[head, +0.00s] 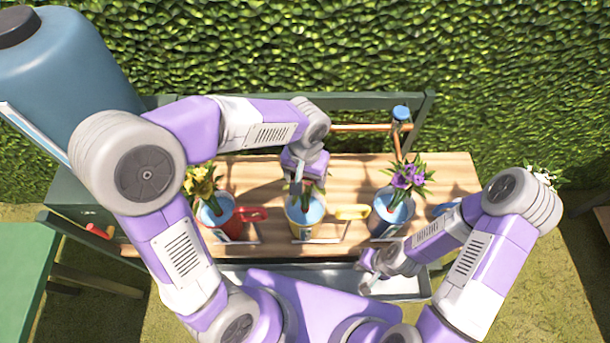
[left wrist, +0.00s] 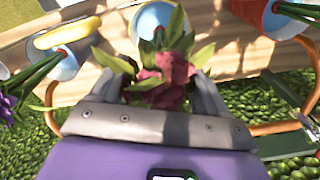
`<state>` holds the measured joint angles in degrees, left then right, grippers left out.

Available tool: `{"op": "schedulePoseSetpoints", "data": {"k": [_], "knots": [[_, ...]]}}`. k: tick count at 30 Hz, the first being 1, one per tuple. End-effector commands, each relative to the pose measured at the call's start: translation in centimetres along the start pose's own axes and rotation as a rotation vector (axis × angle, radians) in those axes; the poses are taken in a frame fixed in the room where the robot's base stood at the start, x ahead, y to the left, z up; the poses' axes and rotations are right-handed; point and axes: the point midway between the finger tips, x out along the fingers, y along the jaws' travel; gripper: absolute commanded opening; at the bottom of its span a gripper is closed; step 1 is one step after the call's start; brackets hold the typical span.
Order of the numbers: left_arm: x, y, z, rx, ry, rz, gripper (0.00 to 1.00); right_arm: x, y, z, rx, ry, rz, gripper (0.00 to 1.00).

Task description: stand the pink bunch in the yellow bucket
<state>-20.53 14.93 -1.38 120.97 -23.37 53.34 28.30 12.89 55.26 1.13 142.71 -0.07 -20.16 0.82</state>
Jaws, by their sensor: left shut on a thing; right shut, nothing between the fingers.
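The pink bunch (left wrist: 165,78) has dark pink blooms and green leaves. My left gripper (head: 297,182) is shut on it, with one finger on each side in the left wrist view. In the head view the arm hides the blooms; the stems (head: 305,203) show at the mouth of the yellow bucket (head: 304,228), the middle one, with a blue inside and a yellow handle. I cannot tell how deep the stems reach. The bucket's mouth also shows in the left wrist view (left wrist: 150,18). My right gripper (head: 367,281) is shut and empty, low at the front over a grey trough.
A red bucket (head: 222,226) with yellow flowers stands to the left. A blue bucket (head: 391,220) with purple flowers stands to the right. All are on a wooden bench top (head: 450,185). The grey trough (head: 410,287) runs along the front. A hedge rises behind.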

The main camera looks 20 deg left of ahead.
Motion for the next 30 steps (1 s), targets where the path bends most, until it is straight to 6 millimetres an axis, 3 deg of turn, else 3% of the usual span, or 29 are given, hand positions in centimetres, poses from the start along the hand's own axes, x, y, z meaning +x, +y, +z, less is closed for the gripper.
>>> {"op": "schedulePoseSetpoints", "data": {"k": [9,10,14,23,30], "knots": [[0.1,0.0,0.0,0.000,0.001,0.000,0.14,0.0,0.0,0.0,0.000,0.000,0.000,0.00],[0.1,0.0,0.0,0.000,0.001,0.000,0.80,0.0,0.0,0.0,0.000,0.000,0.000,0.00],[0.1,0.0,0.0,0.000,0.001,0.000,0.99,0.0,0.0,0.0,0.000,0.000,0.000,0.00],[-0.4,0.0,0.0,0.000,0.001,0.000,1.00,-0.1,-0.1,0.0,0.000,0.000,0.000,0.00],[-4.3,0.0,-0.1,-0.001,0.003,0.001,1.00,-1.3,-0.5,0.1,0.000,0.000,0.000,0.00]]}}
